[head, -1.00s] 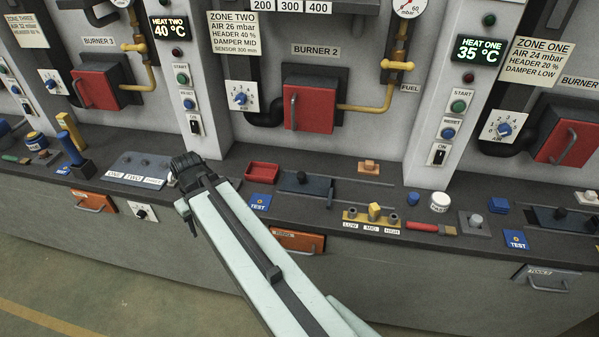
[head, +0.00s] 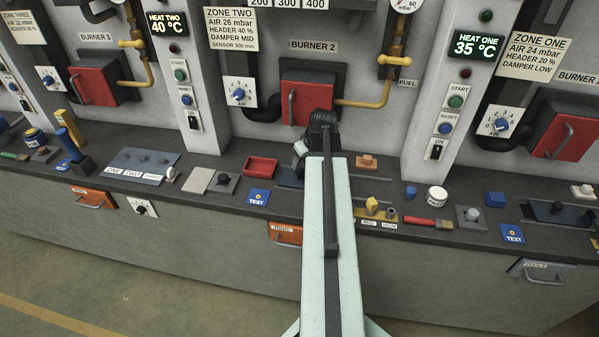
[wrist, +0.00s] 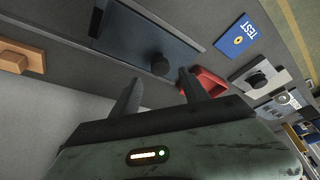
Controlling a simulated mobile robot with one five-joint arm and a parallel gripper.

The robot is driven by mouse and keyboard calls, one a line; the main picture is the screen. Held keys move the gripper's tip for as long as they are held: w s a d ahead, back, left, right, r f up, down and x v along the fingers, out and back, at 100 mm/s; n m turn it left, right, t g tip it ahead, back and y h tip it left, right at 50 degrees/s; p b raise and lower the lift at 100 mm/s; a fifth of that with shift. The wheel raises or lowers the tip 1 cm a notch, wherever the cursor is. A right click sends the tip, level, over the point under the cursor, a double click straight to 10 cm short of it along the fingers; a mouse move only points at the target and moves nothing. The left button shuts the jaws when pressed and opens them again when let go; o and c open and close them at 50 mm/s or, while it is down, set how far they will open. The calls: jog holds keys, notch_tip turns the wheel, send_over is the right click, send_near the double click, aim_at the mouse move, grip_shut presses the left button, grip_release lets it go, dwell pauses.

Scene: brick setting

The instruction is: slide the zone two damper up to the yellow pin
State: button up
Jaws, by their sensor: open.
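The zone two damper, a dark blue plate (wrist: 150,38) with a round black knob (wrist: 160,66), lies on the bench below burner 2. In the head view my arm covers most of it; only a strip of the plate (head: 289,178) shows. My gripper (wrist: 157,92) is open and empty. Its fingertips are near the knob in the wrist view, with the knob beyond the gap between them and apart from both. A yellow peg (head: 372,204) stands on the labelled MID/HIGH strip at the front of the bench, right of my arm. No yellow pin shows on the damper plate in the wrist view.
A red tray (head: 261,167) sits left of the damper, close behind one finger in the wrist view (wrist: 207,84). An orange block (head: 367,162) stands to the right. A blue TEST card (head: 258,197) lies in front. The burner 2 red door (head: 306,95) stands behind.

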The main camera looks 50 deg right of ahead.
aim_at(300, 170)
jog(key=b+x, duration=0.4)
jog(key=x, duration=0.1)
jog(key=shift+w+f, duration=0.1)
jog(key=shift+f, duration=0.25)
jog(key=shift+r, duration=0.1)
grip_shut()
dwell(0.9)
